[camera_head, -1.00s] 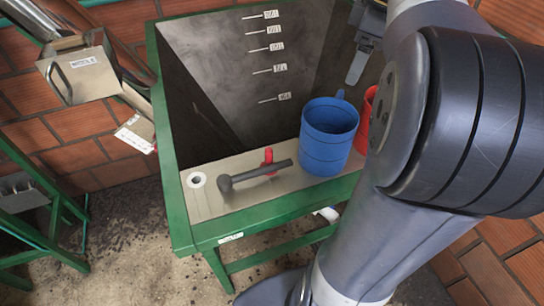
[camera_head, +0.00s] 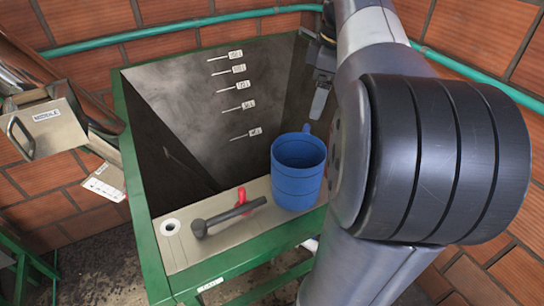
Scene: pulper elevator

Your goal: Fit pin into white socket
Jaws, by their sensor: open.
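A dark grey pin (camera_head: 229,216) with a thick head at its left end lies on the beige ledge of the green-framed tank. Its right end lies close to a red piece (camera_head: 242,198). The white socket (camera_head: 170,227) is a ring with a dark hole, set in the ledge's left end, left of the pin's head. Nothing shows in its hole. My gripper (camera_head: 320,98) is at the upper right, above and behind the blue mug, partly hidden by my arm. A finger points down, apart from the pin, and I see nothing held.
A blue mug (camera_head: 298,172) stands on the ledge right of the pin. The open tank (camera_head: 190,120) with level labels lies behind the ledge. A metal box with a handle (camera_head: 45,125) is at the left. A teal pipe (camera_head: 180,30) crosses the brick wall.

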